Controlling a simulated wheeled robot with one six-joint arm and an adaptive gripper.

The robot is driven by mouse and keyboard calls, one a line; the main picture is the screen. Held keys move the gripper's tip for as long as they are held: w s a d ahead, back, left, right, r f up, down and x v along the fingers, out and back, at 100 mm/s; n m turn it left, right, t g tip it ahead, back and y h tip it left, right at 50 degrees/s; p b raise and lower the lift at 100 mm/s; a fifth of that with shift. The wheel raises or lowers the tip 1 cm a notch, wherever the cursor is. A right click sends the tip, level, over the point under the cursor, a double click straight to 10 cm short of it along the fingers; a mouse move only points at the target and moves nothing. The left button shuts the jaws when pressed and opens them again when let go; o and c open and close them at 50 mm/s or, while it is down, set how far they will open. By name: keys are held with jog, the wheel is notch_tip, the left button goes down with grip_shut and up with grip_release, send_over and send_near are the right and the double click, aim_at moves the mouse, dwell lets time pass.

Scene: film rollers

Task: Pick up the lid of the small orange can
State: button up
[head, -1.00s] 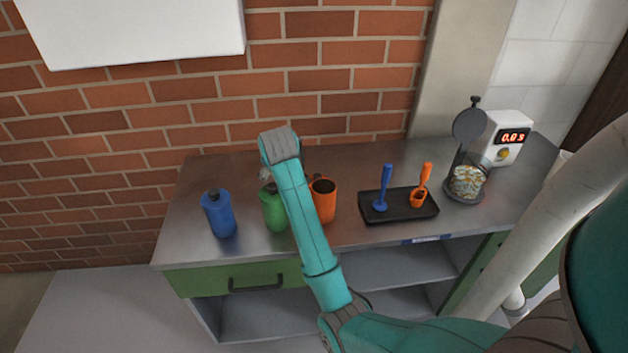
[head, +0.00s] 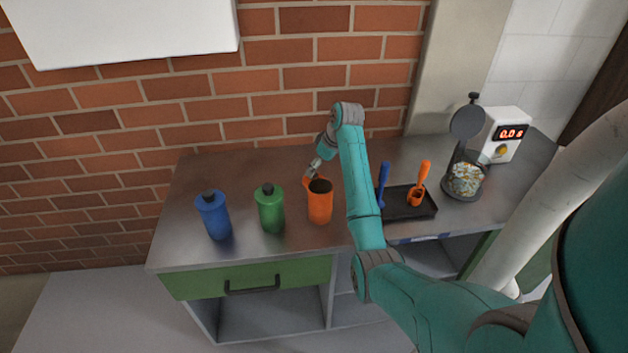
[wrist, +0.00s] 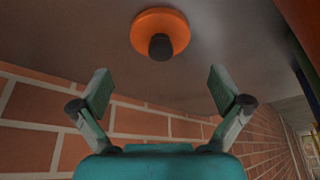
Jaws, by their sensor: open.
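The orange can (head: 320,206) stands on the counter with its dark mouth open. In the wrist view an orange round lid (wrist: 172,20) with a black knob lies on the grey counter, knob towards the camera. In the head view the lid is not clearly seen; a bit of orange shows beside the can's rim, and I cannot tell whether it is the lid. My gripper (head: 311,172) is just behind the can's rim. In the wrist view my gripper (wrist: 158,88) is open and empty, its fingers spread either side of the lid's line and apart from it.
A green bottle (head: 270,210) and a blue bottle (head: 213,216) stand left of the can. A black tray (head: 415,207) with blue and orange tools lies right, behind my arm. The brick wall is close behind.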

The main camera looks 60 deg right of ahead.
jog(key=shift+x, duration=2.85)
jog(key=shift+c, duration=0.3)
